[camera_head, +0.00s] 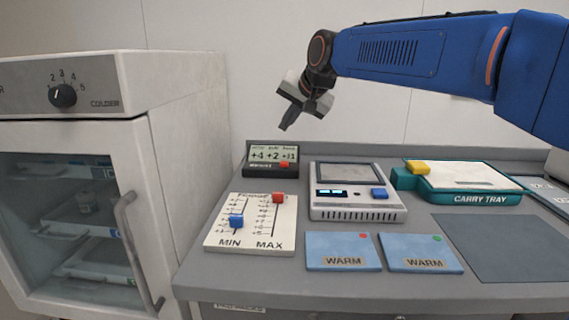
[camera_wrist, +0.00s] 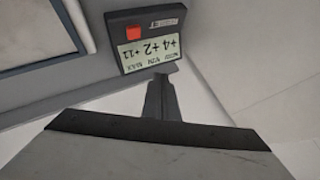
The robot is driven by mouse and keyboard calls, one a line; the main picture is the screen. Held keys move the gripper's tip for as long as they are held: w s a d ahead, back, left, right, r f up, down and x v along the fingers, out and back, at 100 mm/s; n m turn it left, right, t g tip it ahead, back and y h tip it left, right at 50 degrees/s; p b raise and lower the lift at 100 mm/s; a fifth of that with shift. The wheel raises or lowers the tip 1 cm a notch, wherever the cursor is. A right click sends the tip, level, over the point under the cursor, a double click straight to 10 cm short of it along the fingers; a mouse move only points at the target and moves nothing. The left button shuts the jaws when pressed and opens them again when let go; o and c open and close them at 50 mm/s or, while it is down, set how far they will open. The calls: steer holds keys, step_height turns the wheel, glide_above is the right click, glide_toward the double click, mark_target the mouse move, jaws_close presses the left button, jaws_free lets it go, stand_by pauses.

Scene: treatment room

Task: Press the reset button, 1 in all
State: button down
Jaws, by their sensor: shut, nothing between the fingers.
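The unit's screen reads +4, +2 and what looks like +11 or +31. In the wrist view the red button (camera_wrist: 134,33) shows upside down beside the word RESET, on the dark unit (camera_wrist: 170,20). My gripper (camera_head: 287,125) is shut and empty, in the air above and slightly right of the unit. It also shows in the wrist view (camera_wrist: 161,80), its tips apart from the button in depth.
A MIN/MAX slider panel (camera_head: 222,242) stands in front of the unit. Right of it are a grey device with a blue button (camera_head: 379,192), a teal carry tray (camera_head: 480,198) and two blue WARM pads (camera_head: 325,258). A fridge (camera_head: 135,140) stands at left.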

mark_target(287, 164)
steer(key=shift+f, duration=3.95)
steer(key=shift+f, duration=0.1)
steer(key=shift+f, duration=0.35)
steer(key=shift+f, duration=0.5)
steer(key=shift+r, duration=0.95)
steer(key=shift+r, duration=2.5)
steer(key=shift+s, duration=0.1)
